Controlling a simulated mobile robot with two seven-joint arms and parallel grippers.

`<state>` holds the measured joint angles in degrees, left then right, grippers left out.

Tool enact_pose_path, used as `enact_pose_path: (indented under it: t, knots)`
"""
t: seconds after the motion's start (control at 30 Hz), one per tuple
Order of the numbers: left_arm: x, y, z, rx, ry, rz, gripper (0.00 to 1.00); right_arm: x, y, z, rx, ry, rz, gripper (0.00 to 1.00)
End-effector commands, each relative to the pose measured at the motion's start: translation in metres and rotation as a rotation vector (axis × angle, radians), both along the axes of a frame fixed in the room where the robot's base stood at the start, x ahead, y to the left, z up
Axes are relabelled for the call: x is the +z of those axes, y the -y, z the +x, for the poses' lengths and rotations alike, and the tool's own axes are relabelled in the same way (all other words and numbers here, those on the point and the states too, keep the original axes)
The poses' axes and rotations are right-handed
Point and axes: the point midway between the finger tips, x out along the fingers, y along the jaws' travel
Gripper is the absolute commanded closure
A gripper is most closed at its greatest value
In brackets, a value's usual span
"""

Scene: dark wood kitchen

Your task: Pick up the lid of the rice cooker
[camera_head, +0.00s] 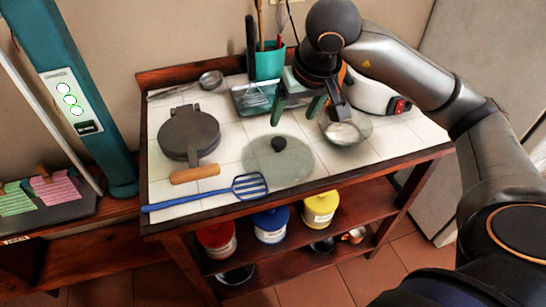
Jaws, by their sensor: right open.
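The glass lid (255,163) lies flat on the white tiled tabletop, its round black knob (278,144) pointing up. A white rounded appliance with a red switch, which looks like the rice cooker (368,96), stands at the back right, partly hidden behind my right arm. My right gripper (294,118) points down with its green-tipped fingers apart and nothing between them. In the picture it is just above and slightly right of the knob, apart from it. My left gripper is not in view.
A glass bowl (347,134) is close right of the lid. A blue slotted spatula (205,196) and a dark round pan (188,132) with a wooden handle are left. A teal utensil holder (269,62) and a glass tray (254,98) stand behind. Coloured canisters (271,226) fill the lower shelf.

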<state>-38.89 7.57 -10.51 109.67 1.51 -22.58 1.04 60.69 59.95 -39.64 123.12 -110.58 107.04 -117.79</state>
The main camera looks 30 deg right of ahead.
Motion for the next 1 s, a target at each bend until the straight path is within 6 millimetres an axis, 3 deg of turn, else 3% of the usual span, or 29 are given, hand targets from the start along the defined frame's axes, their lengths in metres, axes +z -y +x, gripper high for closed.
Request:
enact_pose_path:
  t: [0.3,0.57,0.8,1.0]
  knots:
    - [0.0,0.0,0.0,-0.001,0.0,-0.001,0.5,-0.052,0.003,0.02,-0.001,-0.005,0.001,0.2]
    - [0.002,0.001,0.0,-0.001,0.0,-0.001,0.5,-0.07,0.002,0.029,0.001,-0.004,0.0,0.2]
    - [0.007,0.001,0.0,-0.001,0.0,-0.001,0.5,-0.102,0.0,0.045,-0.001,-0.005,0.001,0.2]
    - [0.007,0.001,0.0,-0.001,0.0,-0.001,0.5,-0.11,0.001,0.049,0.001,0.0,-0.001,0.2]
